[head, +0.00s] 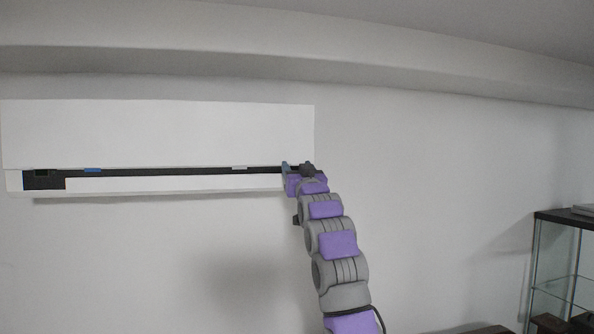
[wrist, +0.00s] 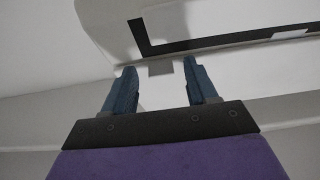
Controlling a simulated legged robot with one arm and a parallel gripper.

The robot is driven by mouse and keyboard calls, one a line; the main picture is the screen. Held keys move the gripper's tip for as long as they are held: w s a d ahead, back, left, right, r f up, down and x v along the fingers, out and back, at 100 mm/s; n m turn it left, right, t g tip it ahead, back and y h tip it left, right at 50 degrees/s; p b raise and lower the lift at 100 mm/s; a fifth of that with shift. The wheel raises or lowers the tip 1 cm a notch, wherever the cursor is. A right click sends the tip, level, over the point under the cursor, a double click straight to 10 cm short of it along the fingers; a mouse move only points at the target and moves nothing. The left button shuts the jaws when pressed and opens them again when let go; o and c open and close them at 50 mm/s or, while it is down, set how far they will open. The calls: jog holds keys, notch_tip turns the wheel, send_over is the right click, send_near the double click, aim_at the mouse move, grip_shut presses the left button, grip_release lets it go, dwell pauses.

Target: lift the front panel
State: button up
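The white front panel (head: 160,134) belongs to a wall-mounted unit. It stands a little away from the body along its lower edge, leaving a dark gap (head: 150,171). The white lower body (head: 170,184) shows beneath. My gripper (head: 296,166) is at the right end of the unit, near the panel's lower right corner. In the wrist view my gripper (wrist: 158,72) has its two blue fingers apart with nothing clearly held. A small grey patch (wrist: 161,68) shows between the fingertips. Whether a finger touches the panel cannot be told.
A blue part (head: 92,170) and a pale part (head: 239,167) show in the gap. The wall (head: 440,190) right of the unit is bare. A glass cabinet (head: 560,270) with a dark frame stands at lower right. A ceiling ledge (head: 300,70) runs above.

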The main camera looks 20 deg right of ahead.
grip_shut()
dwell(0.3)
dwell(0.3)
